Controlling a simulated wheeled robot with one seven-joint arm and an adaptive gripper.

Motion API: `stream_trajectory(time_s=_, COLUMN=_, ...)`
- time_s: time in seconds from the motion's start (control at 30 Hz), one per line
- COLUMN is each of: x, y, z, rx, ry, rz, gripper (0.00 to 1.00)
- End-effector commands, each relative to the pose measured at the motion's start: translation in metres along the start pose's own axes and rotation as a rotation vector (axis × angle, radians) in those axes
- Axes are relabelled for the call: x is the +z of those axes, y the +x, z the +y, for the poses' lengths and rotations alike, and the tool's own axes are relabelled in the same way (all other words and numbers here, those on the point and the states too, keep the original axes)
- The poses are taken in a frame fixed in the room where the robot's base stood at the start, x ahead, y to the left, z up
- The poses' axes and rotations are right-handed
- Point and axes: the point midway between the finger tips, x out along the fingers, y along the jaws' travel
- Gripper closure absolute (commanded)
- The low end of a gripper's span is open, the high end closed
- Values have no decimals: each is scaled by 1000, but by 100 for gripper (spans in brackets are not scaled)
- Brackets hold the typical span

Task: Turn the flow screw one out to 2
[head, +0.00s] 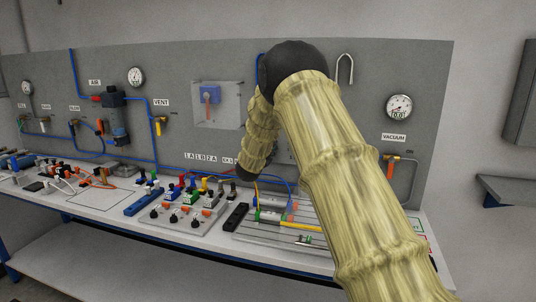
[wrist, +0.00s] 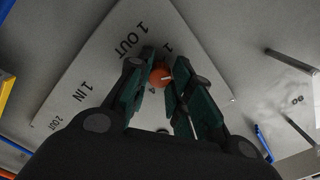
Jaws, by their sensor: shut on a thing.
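The flow screw (wrist: 159,74) is a small orange-red knob with a pale pointer mark, on a light grey plate (wrist: 75,98). The plate is printed "1 OUT", "1 IN" and "2 OUT"; the knob is beside "1 OUT". Small dial figures show around the knob, partly hidden by the fingers. My gripper (wrist: 160,80) has its dark green fingers on either side of the knob, shut on it. The pointer points to the right in the wrist view; I cannot tell which figure it meets. In the head view my arm hides the gripper and the screw.
The bench (head: 185,243) carries coloured fittings, a black block (head: 235,217) and a cylinder rig. Behind it stands a grey panel with gauges (head: 399,107) and valves. In the wrist view, metal rods (wrist: 292,62) and a yellow part (wrist: 7,80) lie beyond the plate.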

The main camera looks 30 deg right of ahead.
Motion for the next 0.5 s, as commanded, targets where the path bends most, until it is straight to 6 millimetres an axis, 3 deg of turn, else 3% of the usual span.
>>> stream_trajectory(time_s=0.5, x=0, y=0, z=2, rx=2, ry=36, rz=-1, gripper=100)
